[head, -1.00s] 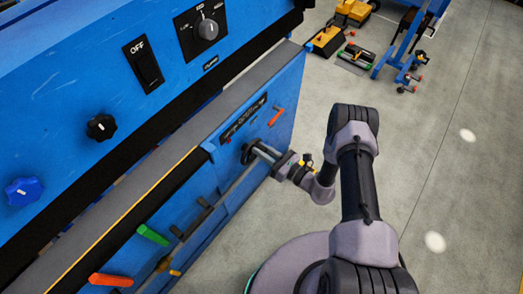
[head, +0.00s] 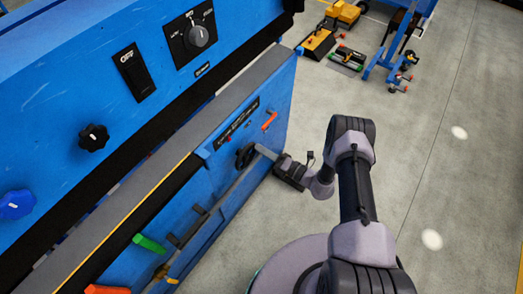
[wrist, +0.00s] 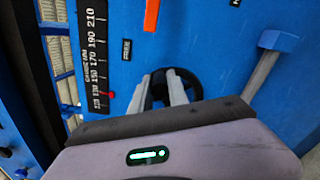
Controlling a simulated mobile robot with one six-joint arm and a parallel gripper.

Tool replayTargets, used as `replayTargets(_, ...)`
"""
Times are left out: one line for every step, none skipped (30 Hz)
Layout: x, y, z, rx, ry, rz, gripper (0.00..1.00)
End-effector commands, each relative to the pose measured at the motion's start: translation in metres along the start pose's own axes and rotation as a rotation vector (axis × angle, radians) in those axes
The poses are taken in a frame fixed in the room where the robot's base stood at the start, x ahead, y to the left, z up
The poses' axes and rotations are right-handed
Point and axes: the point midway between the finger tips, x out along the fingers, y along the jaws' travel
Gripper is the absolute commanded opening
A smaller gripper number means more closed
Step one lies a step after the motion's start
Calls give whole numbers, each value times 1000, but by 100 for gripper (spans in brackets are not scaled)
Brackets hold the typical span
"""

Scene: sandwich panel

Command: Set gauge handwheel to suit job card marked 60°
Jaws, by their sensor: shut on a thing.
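The black gauge handwheel (head: 245,158) is on the blue panel's front face, at the panel's right end in the head view. It shows as a dark ring behind my fingers in the wrist view (wrist: 193,80). My gripper (wrist: 168,88) is shut on the handwheel, with its two pale fingers over the hub; the fingers hide part of it. The black gauge scale (wrist: 92,50) with white numbers is to its left in the wrist view. A red pointer (wrist: 110,95) sits near the scale's low-number end. No job card can be made out.
An orange handle (wrist: 151,15) is close to the wheel. A grey bar (wrist: 262,75) with a blue end is on its other side. Several knobs, including a black one (head: 94,137), and a green handle (head: 150,243) are farther along.

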Motion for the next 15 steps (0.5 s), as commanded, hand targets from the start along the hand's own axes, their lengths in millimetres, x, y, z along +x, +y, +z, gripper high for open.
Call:
replayTargets(0,-3,0,41,-1,-1,0)
replayTargets(0,-5,0,71,-1,-1,0)
replayTargets(-1,-7,0,108,-1,-1,0)
replayTargets(0,-8,0,136,-1,-1,0)
replayTargets(0,-10,0,165,-1,-1,0)
replayTargets(0,-11,0,203,-1,-1,0)
replayTargets(0,-13,0,232,-1,-1,0)
replayTargets(0,-14,0,260,-1,-1,0)
replayTargets(0,-16,0,299,-1,-1,0)
replayTargets(0,-18,-1,328,0,-1,0)
replayTargets(0,-19,-1,356,0,-1,0)
replayTargets(0,-21,-1,392,0,-1,0)
replayTargets(0,-23,-1,421,0,-1,0)
replayTargets(0,-24,-2,450,0,-1,0)
replayTargets(0,-26,-3,489,1,-1,0)
